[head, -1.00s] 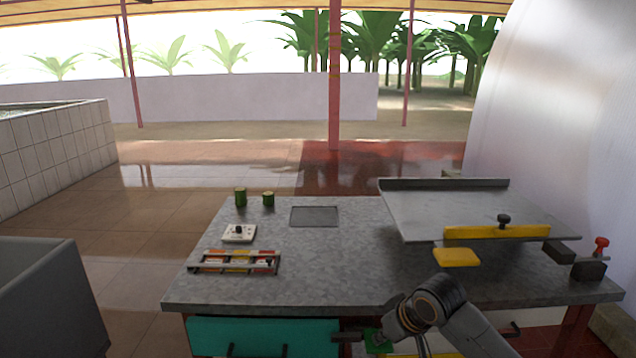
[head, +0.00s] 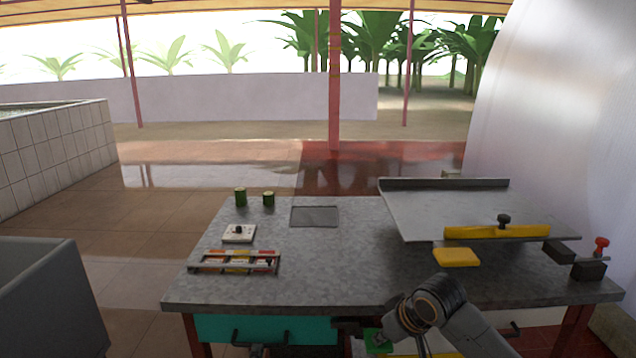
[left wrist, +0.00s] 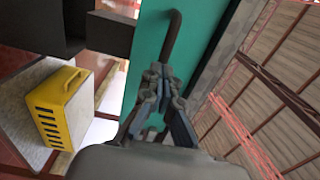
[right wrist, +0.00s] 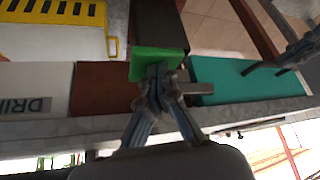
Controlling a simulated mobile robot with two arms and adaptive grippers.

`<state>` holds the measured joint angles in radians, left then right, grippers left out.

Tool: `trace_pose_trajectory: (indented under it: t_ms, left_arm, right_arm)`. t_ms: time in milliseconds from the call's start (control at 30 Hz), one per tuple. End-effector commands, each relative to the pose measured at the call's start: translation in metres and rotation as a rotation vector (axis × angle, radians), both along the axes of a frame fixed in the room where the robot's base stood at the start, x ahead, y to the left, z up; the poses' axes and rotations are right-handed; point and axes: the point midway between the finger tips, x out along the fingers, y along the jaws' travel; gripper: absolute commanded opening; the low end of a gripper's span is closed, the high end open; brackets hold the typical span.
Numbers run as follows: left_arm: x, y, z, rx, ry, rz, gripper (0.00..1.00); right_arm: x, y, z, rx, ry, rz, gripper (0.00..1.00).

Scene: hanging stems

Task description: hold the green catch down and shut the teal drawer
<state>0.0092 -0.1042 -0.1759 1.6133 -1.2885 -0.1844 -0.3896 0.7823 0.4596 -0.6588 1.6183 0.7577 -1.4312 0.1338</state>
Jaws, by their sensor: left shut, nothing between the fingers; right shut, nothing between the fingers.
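The teal drawer (head: 215,328) is under the front edge of the worktable, with a dark bar handle (head: 284,337). Its front also fills the middle of the left wrist view (left wrist: 150,45). I cannot tell how far it stands out. My left gripper (left wrist: 158,75) is shut and empty, its fingertips at the drawer front beside the handle (left wrist: 173,35). The green catch (head: 376,340) is right of the drawer. It also shows in the right wrist view (right wrist: 150,60), below a dark block. My right gripper (right wrist: 157,72) is shut and empty, its fingertips at the catch, apparently touching.
The grey worktable (head: 340,270) holds a rack (head: 235,263), two green cylinders, a white switch plate (head: 239,233) and a yellow block (head: 456,257). A raised metal plate (head: 450,205) is at the right. A grey bin (head: 50,300) stands at the left.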

Motion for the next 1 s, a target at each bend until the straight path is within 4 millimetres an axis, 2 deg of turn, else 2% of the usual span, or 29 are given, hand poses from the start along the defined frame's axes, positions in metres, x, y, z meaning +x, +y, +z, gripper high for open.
trace_pose_trajectory:
  t_ms: [700, 1000]
  left_arm:
    - [0.029, 0.000, 0.000, 0.000, 0.000, 0.001, 0.00]
    - [0.014, 0.001, 0.007, 0.002, -0.002, 0.001, 0.00]
  right_arm:
    - [-0.001, 0.000, -0.002, -0.002, 0.003, 0.000, 0.00]
    - [-0.001, 0.000, -0.002, -0.002, 0.003, 0.000, 0.00]
